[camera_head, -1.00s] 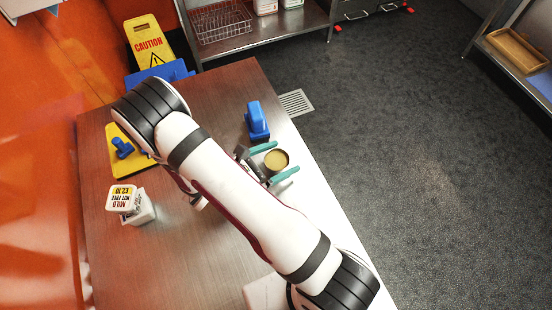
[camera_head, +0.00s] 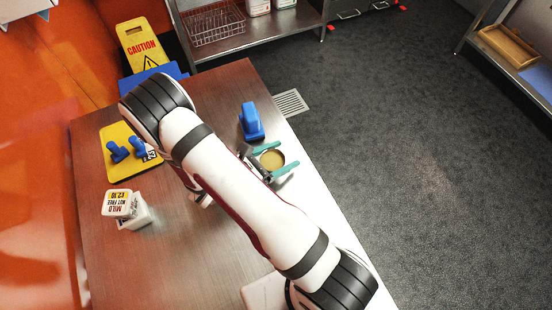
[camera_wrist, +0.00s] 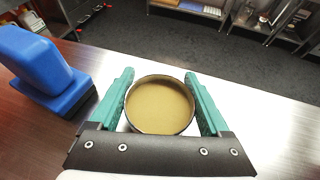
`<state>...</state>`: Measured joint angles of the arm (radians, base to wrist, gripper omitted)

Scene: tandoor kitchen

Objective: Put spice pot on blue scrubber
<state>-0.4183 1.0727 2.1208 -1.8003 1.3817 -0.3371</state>
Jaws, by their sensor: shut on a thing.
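The spice pot (camera_head: 273,160) is a small round pot with yellow-brown contents, upright between my gripper's teal fingers. My gripper (camera_head: 276,160) is shut on it, one finger on each side. The wrist view also shows the pot (camera_wrist: 160,106) between the fingertips (camera_wrist: 160,90). The blue scrubber (camera_head: 251,124) has a flat base and a raised handle. It stands on the table just beyond my gripper in the head view and at the left in the wrist view (camera_wrist: 42,75), apart from the pot. Whether the pot touches the table is hard to tell.
A yellow board (camera_head: 117,168) with blue-handled items lies at the table's left. A white tub (camera_head: 134,212) labelled MILD is nearer, at the left. The table's right edge (camera_head: 322,190) runs close by the pot. The bare steel table (camera_head: 215,95) has room behind the scrubber.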

